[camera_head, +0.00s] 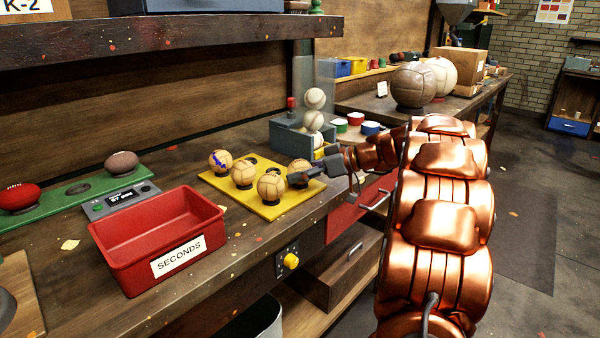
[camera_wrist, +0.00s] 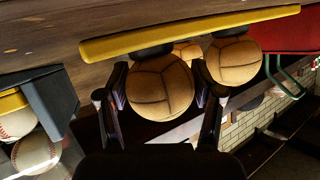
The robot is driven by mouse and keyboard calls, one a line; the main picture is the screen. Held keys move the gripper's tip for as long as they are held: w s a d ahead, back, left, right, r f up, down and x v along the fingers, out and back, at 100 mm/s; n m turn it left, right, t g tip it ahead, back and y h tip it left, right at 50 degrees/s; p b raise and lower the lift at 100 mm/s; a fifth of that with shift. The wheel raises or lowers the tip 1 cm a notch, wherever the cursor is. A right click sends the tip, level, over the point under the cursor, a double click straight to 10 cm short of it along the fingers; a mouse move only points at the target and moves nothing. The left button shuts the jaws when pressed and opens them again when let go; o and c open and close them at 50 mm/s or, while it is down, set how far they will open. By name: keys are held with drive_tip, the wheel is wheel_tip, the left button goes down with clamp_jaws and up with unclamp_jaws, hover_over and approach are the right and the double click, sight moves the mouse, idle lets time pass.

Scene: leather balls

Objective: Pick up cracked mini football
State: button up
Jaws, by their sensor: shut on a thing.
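Several tan panelled mini balls sit on a yellow tray (camera_head: 213,181) on the workbench; one (camera_head: 220,162) has a blue mark. My gripper (camera_head: 304,175) is at the tray's right end, shut on the rightmost tan ball (camera_head: 297,168). In the wrist view my gripper's fingers (camera_wrist: 168,88) stand on both sides of this ball (camera_wrist: 160,90), which shows dark seam lines and lies against a dark ring on the tray (camera_wrist: 190,28). A neighbouring tan ball (camera_wrist: 234,62) is close beside one finger. I cannot tell a crack from the seams.
A red bin (camera_head: 150,262) labelled SECONDS stands left of the tray. A green rack (camera_head: 75,205) holds a red and a brown oval ball, with a small scale (camera_head: 120,198) beside it. A grey holder with white balls (camera_head: 315,120) stands behind my gripper.

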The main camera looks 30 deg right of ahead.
drive_tip(key=c, duration=0.6)
drive_tip(key=shift+o, duration=0.2)
drive_tip(key=shift+r, duration=0.1)
